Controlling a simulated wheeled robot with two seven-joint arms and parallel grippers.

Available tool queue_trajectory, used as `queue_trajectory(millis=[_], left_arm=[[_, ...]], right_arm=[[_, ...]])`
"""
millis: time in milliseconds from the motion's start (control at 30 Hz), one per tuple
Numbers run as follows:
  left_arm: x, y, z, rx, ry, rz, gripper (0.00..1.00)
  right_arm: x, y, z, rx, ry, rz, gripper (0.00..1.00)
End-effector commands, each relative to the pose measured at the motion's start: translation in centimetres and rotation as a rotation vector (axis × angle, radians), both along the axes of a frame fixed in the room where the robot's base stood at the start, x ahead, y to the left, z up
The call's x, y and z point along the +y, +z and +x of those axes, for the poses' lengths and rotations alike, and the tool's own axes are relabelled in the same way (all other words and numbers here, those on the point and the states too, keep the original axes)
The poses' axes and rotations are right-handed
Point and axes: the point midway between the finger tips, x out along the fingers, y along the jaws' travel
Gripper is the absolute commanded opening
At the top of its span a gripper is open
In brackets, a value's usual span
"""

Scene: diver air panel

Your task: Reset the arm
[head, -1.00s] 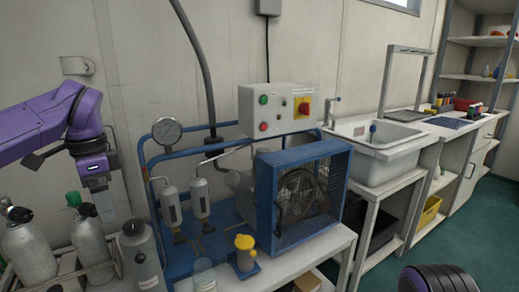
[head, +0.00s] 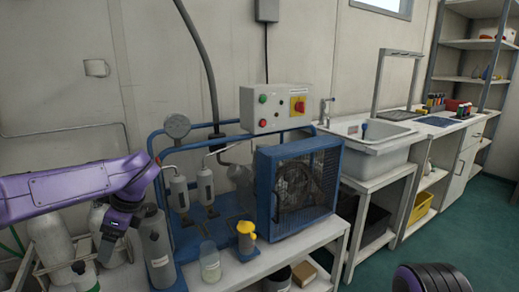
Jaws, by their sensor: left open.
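My left arm (head: 70,190), purple, reaches in from the left. Its left gripper (head: 106,248) is dark, points down and is open with nothing seen between its fingers. It is in front of the grey cylinders, left of the blue-framed compressor (head: 300,190). Whether it touches a cylinder cannot be told. A grey cylinder (head: 156,250) stands just right of it. My right gripper is out of view.
A gauge (head: 177,125) and a control box (head: 275,108) with buttons and a red-yellow switch sit above the compressor. A yellow-topped part (head: 246,238) and a clear jar (head: 209,262) stand in front.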

Motion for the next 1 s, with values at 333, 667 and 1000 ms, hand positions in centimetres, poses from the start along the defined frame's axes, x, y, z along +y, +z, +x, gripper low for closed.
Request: queue_trajectory(millis=[333,667,1000], left_arm=[[1.2,-19.8,-2.7,0.804,-1.263,0.603,0.8],[-2.7,-36.9,-19.7,-1.46,2.364,-0.631,0.8],[-3.6,-36.4,-32.5,-0.95,1.833,-0.341,0.8]], right_arm=[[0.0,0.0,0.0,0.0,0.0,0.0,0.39],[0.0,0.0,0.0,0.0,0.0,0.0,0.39],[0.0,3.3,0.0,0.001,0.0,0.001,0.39]])
